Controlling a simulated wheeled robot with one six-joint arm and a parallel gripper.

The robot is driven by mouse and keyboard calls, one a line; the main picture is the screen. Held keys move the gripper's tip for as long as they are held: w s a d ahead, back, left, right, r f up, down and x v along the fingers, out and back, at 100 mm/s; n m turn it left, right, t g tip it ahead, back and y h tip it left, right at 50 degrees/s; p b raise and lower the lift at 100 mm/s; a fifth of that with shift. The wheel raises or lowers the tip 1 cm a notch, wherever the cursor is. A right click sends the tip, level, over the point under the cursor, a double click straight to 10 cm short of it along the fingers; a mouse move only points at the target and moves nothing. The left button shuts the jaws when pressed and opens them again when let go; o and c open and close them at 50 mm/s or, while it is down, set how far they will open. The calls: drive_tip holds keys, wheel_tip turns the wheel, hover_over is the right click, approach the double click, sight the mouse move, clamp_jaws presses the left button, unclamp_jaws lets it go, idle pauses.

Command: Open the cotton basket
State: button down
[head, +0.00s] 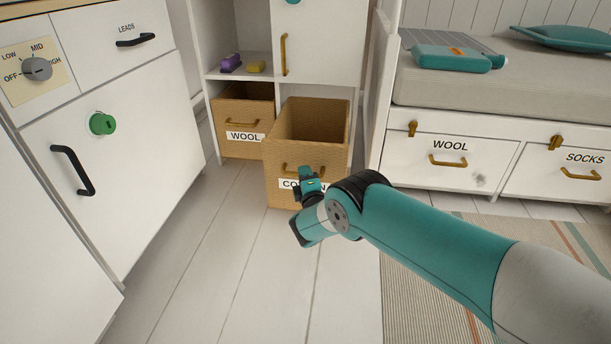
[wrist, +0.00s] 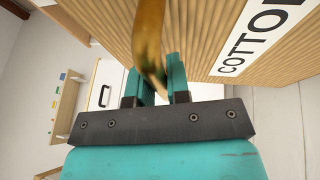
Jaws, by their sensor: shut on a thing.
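The cotton basket (head: 335,125) is a tan ribbed box with a brass handle and a white label. In the head view it stands out in front of the shelf unit, its open top showing an interior with nothing visible in it. In the wrist view its front (wrist: 215,35) and the label (wrist: 262,35) fill the upper right. My gripper (head: 309,178) is at the basket's front and partly hides the label. In the wrist view my gripper (wrist: 158,85) is shut on the brass handle (wrist: 149,40), which passes between the teal fingers.
The wool basket (head: 232,110) sits in the shelf unit (head: 240,78), left of the cotton basket. A white cabinet (head: 150,165) stands at the left. Bed drawers (head: 440,175) and a striped rug (head: 430,285) are at the right. Floor (head: 220,260) in front is clear.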

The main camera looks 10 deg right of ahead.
drive_tip(key=shift+a, duration=0.15)
drive_tip(key=c, duration=1.1)
unclamp_jaws()
drive_tip(key=p+v, duration=1.4)
drive_tip(key=v, duration=0.3)
drive_tip(key=shift+s+p, duration=0.2)
drive_tip(key=shift+p, duration=0.15)
